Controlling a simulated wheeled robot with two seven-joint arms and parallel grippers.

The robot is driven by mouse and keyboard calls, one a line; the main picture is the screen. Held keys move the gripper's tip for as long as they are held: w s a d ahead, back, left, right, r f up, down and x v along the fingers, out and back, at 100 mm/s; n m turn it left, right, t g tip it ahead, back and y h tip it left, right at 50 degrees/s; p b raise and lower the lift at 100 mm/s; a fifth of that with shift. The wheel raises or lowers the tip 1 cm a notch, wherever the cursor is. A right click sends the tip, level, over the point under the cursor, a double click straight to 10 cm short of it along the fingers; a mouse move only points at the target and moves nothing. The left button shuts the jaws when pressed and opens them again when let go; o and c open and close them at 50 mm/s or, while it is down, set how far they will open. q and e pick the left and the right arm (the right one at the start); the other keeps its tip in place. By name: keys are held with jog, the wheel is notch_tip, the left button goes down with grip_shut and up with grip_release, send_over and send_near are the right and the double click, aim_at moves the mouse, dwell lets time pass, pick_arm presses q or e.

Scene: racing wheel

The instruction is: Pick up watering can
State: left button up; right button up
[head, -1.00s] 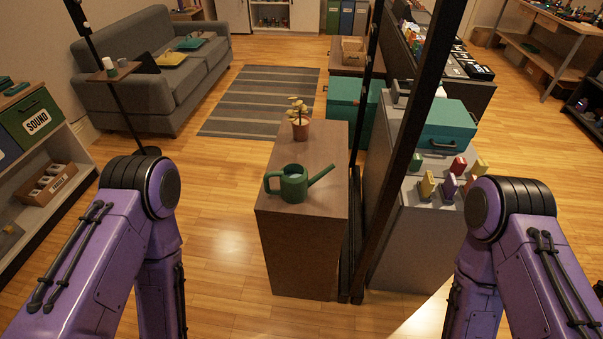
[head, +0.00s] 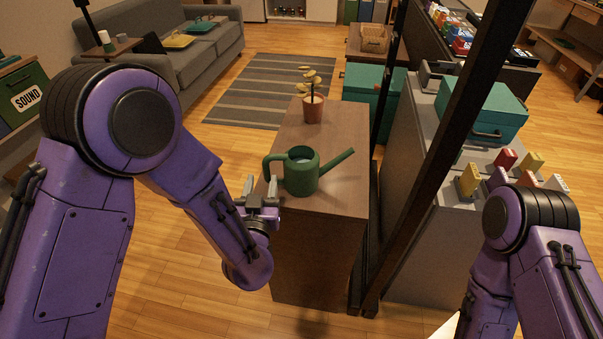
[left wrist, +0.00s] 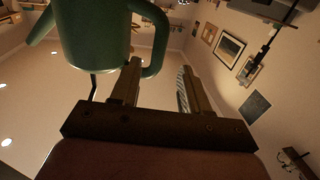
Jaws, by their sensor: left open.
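The green watering can (head: 303,175) stands upright on the brown cabinet (head: 336,196), its handle to the left and its spout to the right. My left gripper (head: 262,190) is open at the cabinet's left edge, close to the handle. In the left wrist view the can's green body (left wrist: 95,32) fills the upper left. Its handle (left wrist: 156,45) hangs just beyond the open fingers (left wrist: 158,82); I cannot tell whether it is between them. Nothing is held. My right gripper is not in view; only my right arm shows at the lower right.
A potted plant (head: 313,106) stands behind the can on the same cabinet. A black upright post (head: 437,150) rises right of the cabinet. A grey cabinet (head: 417,228) with a teal case (head: 483,109) stands farther right. Open floor lies left of the brown cabinet.

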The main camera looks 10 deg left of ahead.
aim_at(265, 170)
pick_arm(q)
jog(key=w, duration=0.2)
jog(key=w+p, duration=0.1)
jog(key=w, duration=0.2)
jog(key=shift+w+a+r, duration=0.1)
jog(key=shift+a+r, duration=0.05)
jog(key=shift+w+a, duration=0.1)
jog(key=shift+w, duration=0.35)
grip_shut()
